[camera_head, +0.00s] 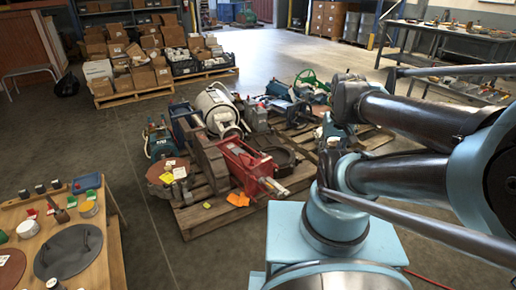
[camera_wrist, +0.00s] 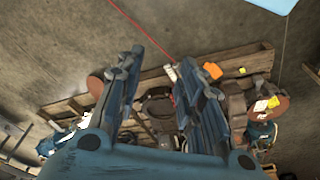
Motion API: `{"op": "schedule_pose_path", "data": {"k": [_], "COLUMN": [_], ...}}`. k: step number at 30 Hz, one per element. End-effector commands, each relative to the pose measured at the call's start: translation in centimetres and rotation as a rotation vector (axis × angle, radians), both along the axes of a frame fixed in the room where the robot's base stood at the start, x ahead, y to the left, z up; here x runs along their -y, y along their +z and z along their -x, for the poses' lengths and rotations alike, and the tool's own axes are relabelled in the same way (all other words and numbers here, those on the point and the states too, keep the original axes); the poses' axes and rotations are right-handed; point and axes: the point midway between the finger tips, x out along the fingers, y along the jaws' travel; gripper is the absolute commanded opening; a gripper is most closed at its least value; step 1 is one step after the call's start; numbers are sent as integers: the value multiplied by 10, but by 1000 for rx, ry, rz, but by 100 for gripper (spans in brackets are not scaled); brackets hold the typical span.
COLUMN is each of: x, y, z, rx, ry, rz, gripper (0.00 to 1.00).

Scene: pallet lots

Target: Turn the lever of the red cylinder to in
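The red cylinder (camera_head: 248,168) lies on a wooden pallet in the head view, with a pale rod end (camera_head: 281,191) pointing toward the lower right. I cannot make out its lever clearly. In the wrist view the pallet appears turned round, and the pale rod end (camera_wrist: 171,73) shows between my fingers. Much of the cylinder is hidden behind the right finger there. My gripper (camera_wrist: 160,60) is open, with its two dark blue fingers spread and nothing between them. It is above the pallet and apart from the cylinder. I cannot make out the gripper in the head view.
The pallet (camera_head: 200,219) carries other machine parts, including a white drum (camera_head: 217,108) and a rusty disc (camera_head: 168,171). Orange tags (camera_head: 238,199) lie by the cylinder. A wooden table (camera_head: 104,268) stands at lower left. Boxes stand on a pallet behind. Floor between is clear.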

Motion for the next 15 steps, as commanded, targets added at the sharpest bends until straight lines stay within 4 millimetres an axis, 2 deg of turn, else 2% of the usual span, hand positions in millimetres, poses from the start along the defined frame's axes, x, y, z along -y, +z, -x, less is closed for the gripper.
{"op": "schedule_pose_path", "data": {"k": [5,8,11,15], "x": [0,0,-2,-8], "y": [0,6,14,32], "z": [0,7,0,-22], "rx": [0,11,8,0], "ry": [0,3,14,44], "rz": [0,0,0,2], "gripper": [35,35,35,35]}}
